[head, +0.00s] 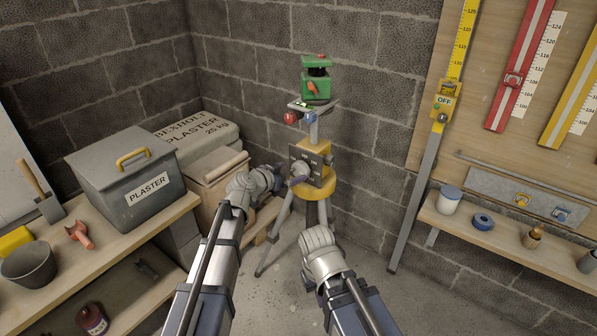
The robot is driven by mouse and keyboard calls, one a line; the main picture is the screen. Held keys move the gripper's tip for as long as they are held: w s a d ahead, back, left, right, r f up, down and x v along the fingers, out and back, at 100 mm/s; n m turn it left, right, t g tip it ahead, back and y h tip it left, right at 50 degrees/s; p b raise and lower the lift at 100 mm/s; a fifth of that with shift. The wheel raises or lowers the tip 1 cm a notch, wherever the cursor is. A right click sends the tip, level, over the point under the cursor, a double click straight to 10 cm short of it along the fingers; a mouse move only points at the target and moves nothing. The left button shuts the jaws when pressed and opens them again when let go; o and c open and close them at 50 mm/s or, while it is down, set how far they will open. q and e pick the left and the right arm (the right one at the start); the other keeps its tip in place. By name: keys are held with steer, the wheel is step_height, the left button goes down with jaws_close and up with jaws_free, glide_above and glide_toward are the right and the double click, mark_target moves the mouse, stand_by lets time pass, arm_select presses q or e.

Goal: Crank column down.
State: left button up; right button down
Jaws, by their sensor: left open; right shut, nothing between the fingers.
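A tripod (284,225) with a yellow collar (318,190) stands in the corner. A dark crank box (322,160) with a round grey hub and a purple-grey crank handle (297,181) sits above the collar. The grey column (314,128) rises from the box and carries a green laser level (316,88). My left gripper (279,178) is open, just left of the crank handle; I cannot tell whether they touch. My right gripper (315,236) is shut and empty, below the collar in the picture, its fingertips mostly hidden by its own wrist.
A left bench holds a grey plaster box (120,180), a bucket (27,266) and hand tools. A wooden crate (215,180) and a plaster sack (195,135) stand behind my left arm. A yellow staff (420,190) leans right, beside a shelf (490,240). Some floor between is clear.

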mark_target(299, 169)
arm_select(q)
steer(key=b+x, duration=0.2)
steer(key=x, duration=0.4)
steer(key=c, duration=1.2)
steer(key=shift+c, duration=0.2)
